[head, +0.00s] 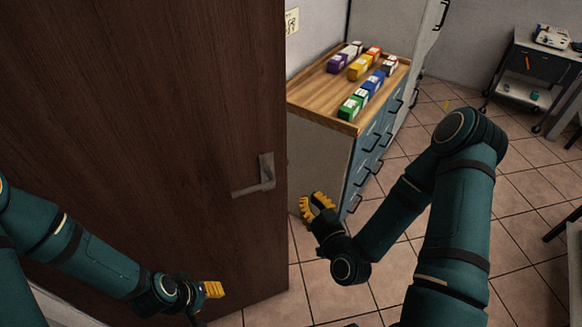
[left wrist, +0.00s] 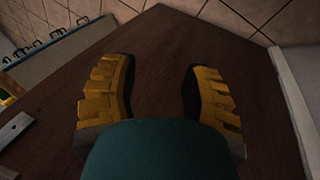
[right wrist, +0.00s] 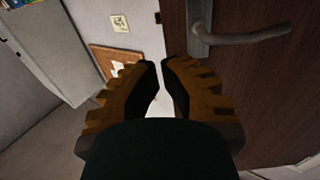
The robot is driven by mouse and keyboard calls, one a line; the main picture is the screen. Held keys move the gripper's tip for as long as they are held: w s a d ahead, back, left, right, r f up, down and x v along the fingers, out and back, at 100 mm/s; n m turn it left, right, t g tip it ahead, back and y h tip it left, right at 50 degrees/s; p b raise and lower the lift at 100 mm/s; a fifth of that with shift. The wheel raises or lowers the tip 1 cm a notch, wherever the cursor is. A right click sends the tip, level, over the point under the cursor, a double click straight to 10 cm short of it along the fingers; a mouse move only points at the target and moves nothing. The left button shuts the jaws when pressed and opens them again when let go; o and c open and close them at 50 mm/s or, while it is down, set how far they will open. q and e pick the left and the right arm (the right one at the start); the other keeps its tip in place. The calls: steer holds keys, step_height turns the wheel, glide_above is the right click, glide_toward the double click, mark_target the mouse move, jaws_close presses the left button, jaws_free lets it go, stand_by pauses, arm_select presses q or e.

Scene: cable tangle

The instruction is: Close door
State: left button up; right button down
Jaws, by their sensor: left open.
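The dark brown door (head: 150,110) fills the left of the head view and stands open, its free edge near the wooden-topped cabinet. Its metal lever handle (head: 258,180) is near that edge and also shows in the right wrist view (right wrist: 245,38). My left gripper (head: 213,290) is open and empty in front of the door's lower part, below the handle; the door's face fills much of the left wrist view (left wrist: 155,65). My right gripper (head: 317,203) is beyond the door's free edge, right of the handle. Its fingertips are close together with a narrow gap, and nothing shows between them.
A blue-drawer cabinet (head: 362,165) with a wooden tray top (head: 310,92) holding several coloured boxes (head: 360,68) stands behind the door's edge. A grey cart (head: 530,85) is at the back right. Tiled floor (head: 410,265) is open right of the door.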

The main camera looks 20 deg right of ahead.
arm_select(q)
step_height(320, 180, down, 8)
steer(key=s+b, duration=0.1)
steer(key=b, duration=0.6)
steer(key=shift+d+f, duration=0.2)
steer(key=shift+f, duration=0.05)
arm_select(e)
steer(key=w+a, duration=0.1)
steer(key=w, duration=1.2)
steer(key=shift+a+f, duration=0.1)
